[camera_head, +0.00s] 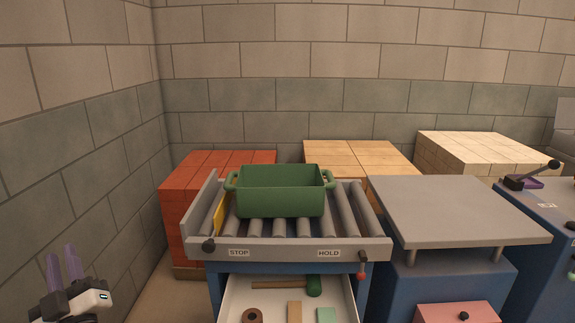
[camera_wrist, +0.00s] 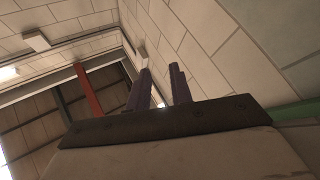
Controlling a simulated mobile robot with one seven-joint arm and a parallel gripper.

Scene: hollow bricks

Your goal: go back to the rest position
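My gripper (camera_head: 62,258) is at the lower left of the head view, beside the left brick wall and well apart from the roller table. Its two purple fingers point up, with a narrow gap between them. In the wrist view the two dark fingers (camera_wrist: 159,88) also stand apart with nothing between them. Only the wrist end of my arm shows in the head view; the rest is out of the picture.
A green bin (camera_head: 281,190) sits on the roller table (camera_head: 346,215); its open drawer (camera_head: 264,291) holds several small items. Brick stacks in red (camera_head: 182,215), orange (camera_head: 362,158) and cream (camera_head: 470,155) stand behind. A grey-topped cabinet (camera_head: 455,208) is on the right.

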